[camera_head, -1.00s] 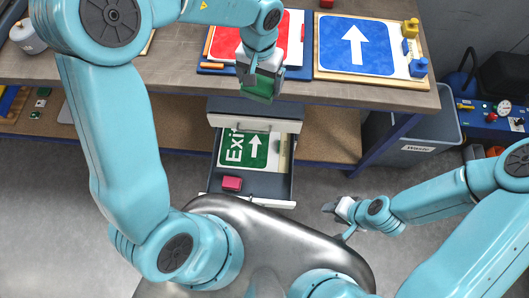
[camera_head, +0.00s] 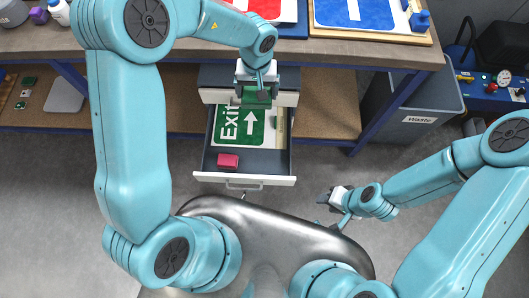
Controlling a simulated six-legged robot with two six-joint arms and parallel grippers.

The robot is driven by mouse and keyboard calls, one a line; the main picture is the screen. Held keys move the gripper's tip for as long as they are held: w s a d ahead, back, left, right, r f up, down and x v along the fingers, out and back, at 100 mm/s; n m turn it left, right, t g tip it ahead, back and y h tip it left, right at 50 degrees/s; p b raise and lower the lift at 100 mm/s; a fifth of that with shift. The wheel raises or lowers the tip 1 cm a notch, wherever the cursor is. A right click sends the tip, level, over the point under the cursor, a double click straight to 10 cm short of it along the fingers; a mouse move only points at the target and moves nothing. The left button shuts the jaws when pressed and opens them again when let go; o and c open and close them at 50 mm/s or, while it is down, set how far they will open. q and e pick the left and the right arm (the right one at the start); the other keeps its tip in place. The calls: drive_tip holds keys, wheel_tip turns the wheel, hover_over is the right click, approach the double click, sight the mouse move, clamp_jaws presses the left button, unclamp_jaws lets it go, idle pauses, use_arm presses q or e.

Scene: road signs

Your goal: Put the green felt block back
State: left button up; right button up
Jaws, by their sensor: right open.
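The green felt block (camera_head: 256,98) is between the fingers of my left gripper (camera_head: 257,93), which is shut on it. The gripper hangs above the back part of an open drawer (camera_head: 284,168), and its fingers partly hide the block. In the drawer lies a green and white Exit sign (camera_head: 238,127) with an arrow. A red-pink block (camera_head: 228,161) lies at the drawer's front left. My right gripper (camera_head: 327,200) is open and empty, low at the right of the drawer, away from it.
A grey Waste bin (camera_head: 425,105) stands at the right. Bare floor lies around the drawer's front.

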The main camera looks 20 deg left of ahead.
use_arm(q)
drive_tip(key=s+d+f+b, duration=0.1)
drive_tip(key=f+b, duration=0.6)
drive_tip(key=f, duration=0.6)
drive_tip(key=s+d+f+b, duration=0.1)
drive_tip(key=f+b, duration=0.6)
drive_tip(key=f, duration=0.6)
drive_tip(key=s+d+f+b, duration=0.2)
drive_tip(key=f+b, duration=0.6)
drive_tip(key=f, duration=0.5)
drive_tip(key=shift+f, duration=0.2)
wheel_tip(320, 180, down, 5)
drive_tip(key=b, duration=0.2)
drive_tip(key=shift+b, duration=0.3)
drive_tip(key=shift+r, duration=0.2)
drive_tip(key=o, duration=0.7)
drive_tip(key=shift+f, duration=0.2)
drive_tip(key=shift+c, duration=0.2)
